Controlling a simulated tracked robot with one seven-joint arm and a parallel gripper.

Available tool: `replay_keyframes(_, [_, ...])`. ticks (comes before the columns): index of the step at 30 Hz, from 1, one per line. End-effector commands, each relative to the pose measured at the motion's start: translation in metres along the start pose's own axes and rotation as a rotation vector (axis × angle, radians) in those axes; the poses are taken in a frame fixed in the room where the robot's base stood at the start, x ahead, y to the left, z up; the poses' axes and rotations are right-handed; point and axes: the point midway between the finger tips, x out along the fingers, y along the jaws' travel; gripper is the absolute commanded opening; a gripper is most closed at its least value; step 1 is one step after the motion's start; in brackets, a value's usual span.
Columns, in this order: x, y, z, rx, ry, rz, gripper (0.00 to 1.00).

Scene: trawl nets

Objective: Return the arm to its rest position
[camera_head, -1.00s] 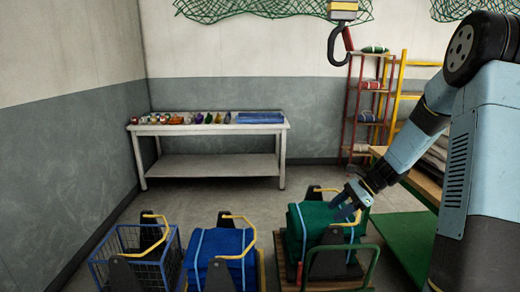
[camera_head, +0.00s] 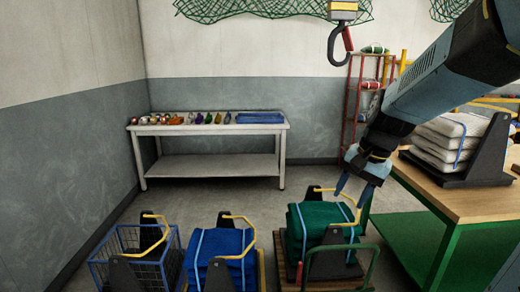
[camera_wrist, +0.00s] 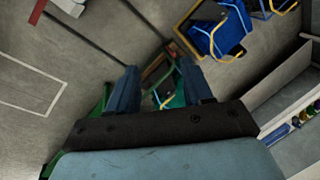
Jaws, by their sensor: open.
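My gripper (camera_head: 354,190) is open and empty, pointing down above and to the right of the green bundle (camera_head: 312,222). In the wrist view my gripper's two blue fingers (camera_wrist: 158,85) stand apart, with the floor and part of the green bundle (camera_wrist: 172,92) seen beyond them. My arm reaches in from the upper right of the head view, bent over the wooden-topped bench. The green bundle sits on a stand with a yellow bar, and the gripper appears clear of it.
A blue bundle (camera_head: 222,246) and a blue wire basket (camera_head: 130,268) stand left of the green one. A white table (camera_head: 212,128) with small items is at the back. A green-framed bench (camera_head: 455,205) with stacked white sacks (camera_head: 445,140) is right. A hook (camera_head: 338,45) hangs above.

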Motion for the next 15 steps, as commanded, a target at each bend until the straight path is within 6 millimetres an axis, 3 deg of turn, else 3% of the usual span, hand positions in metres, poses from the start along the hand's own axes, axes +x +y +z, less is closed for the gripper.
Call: replay_keyframes(15, [-0.063,0.041,0.075,-0.443,0.280,0.084,0.51])
